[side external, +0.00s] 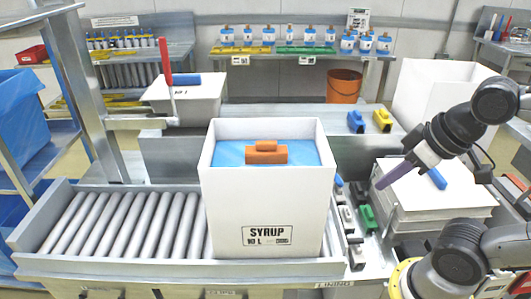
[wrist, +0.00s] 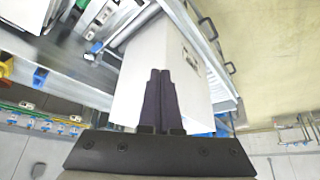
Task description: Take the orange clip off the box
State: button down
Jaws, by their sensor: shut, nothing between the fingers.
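The orange clip (side external: 266,153) is at the top of the white box labelled SYRUP (side external: 228,215), against the blue liner (side external: 230,153) near the front rim. I cannot tell exactly how it grips the rim. The fingers are together and empty. In the wrist view my gripper (wrist: 160,72) shows shut in front of a white box-like surface (wrist: 132,85); the orange clip is not visible there.
The box stands on a roller conveyor (side external: 120,225). Small black, green and blue clips lie right of the box. A red-handled lever (side external: 166,62) stands behind left. Space above the box is clear.

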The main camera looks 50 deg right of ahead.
jog(key=shift+c, duration=1.6)
grip_release()
jog(key=w+a+r+n+g+y, duration=0.1)
jog(key=w+a+r+n+y, duration=0.15)
jog(key=w+r+n, duration=0.9)
jog(key=m+g, duration=0.1)
jog(key=m, duration=0.2)
send_over(267, 142)
jog(key=s+d, duration=0.1)
jog(key=d, duration=0.1)
jog(key=shift+n+y, duration=0.25)
jog(key=shift+y, duration=0.1)
jog(key=f, duration=0.8)
jog(key=shift+a+f, duration=0.2)
jog(key=shift+f, duration=0.15)
jog(key=shift+s+x, duration=0.15)
jog(key=shift+x, duration=1.35)
jog(key=shift+s+x, duration=0.2)
jog(key=shift+x, duration=1.35)
